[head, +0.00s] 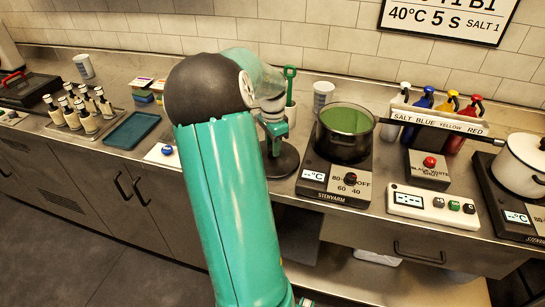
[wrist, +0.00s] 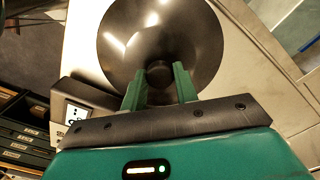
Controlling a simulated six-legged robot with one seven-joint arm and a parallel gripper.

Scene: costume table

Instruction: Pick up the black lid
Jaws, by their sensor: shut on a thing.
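The black lid (head: 288,163) is a round dark disc by the counter's front edge, just left of the pot, in the head view. In the wrist view the lid (wrist: 190,32) fills the top middle, with its glossy face and round knob (wrist: 159,70) toward me. My gripper (wrist: 159,78) has its two green fingers on either side of the knob and is shut on it. In the head view my gripper (head: 275,140) is above the lid, partly hidden by my arm. I cannot tell whether the lid touches the counter.
A pot with green liquid (head: 345,125) stands on a hotplate (head: 335,181) right of the lid. A cup with a green tool (head: 290,112) is behind it. Colored bottles (head: 424,104) and a white pot (head: 522,165) are further right. A blue tray (head: 132,130) and small bottles are left.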

